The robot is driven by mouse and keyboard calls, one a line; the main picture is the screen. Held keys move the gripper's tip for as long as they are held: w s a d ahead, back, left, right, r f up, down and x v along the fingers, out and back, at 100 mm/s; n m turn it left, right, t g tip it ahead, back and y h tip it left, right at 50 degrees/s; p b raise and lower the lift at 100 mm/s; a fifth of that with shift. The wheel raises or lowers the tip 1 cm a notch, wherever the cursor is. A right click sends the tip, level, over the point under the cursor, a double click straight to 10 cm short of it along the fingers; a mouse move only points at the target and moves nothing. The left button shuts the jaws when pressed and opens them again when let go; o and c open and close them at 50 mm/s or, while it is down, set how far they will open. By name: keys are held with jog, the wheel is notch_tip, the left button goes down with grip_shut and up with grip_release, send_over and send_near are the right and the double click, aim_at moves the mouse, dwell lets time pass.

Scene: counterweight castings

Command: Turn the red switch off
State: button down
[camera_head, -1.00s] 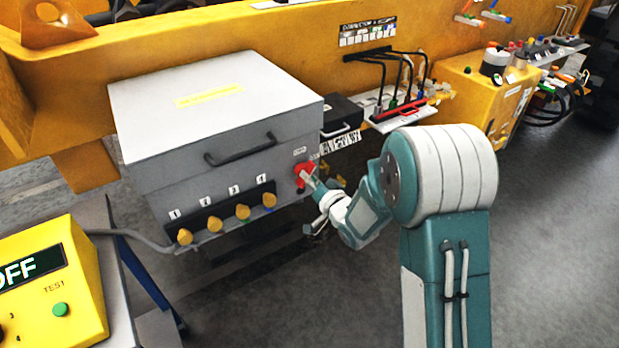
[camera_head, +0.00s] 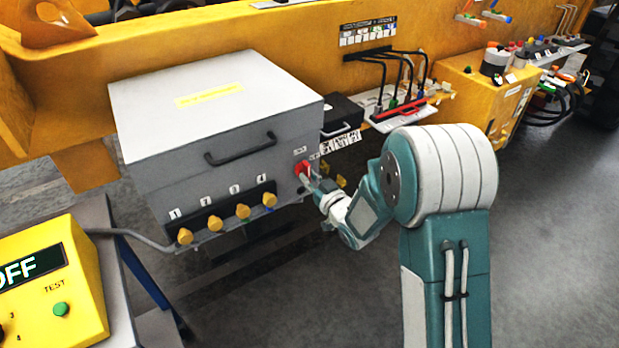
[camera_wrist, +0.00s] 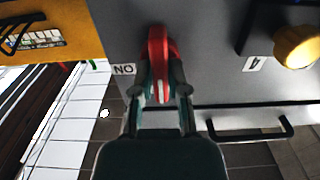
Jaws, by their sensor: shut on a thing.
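The red switch (camera_head: 302,168) is on the right end of the front face of the grey box (camera_head: 190,170). My gripper (camera_head: 310,180) is at the switch, with its fingers partly hidden in the head view. In the wrist view the red switch handle (camera_wrist: 158,62) sits between the two fingers of my gripper (camera_wrist: 160,85), which are shut on it. A pale line runs along the handle. A label reading "ON" (camera_wrist: 123,70) shows upside down beside the switch.
Several yellow knobs (camera_head: 242,212) line the box front, below a black handle (camera_head: 240,150). A yellow unit reading "OFF" (camera_head: 60,290) stands at the lower left. A black case (camera_head: 340,114) and a shelf with cables (camera_head: 400,115) lie to the right. The floor at right is clear.

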jog(key=shift+s+f, duration=0.1)
jog(key=shift+f, duration=0.2)
jog(key=c, duration=0.6)
grip_release()
jog(key=shift+c, duration=0.2)
jog(key=shift+r, duration=0.1)
jog(key=shift+r, duration=0.1)
jog(key=v, duration=1.1)
jog(key=shift+s+d, duration=0.25)
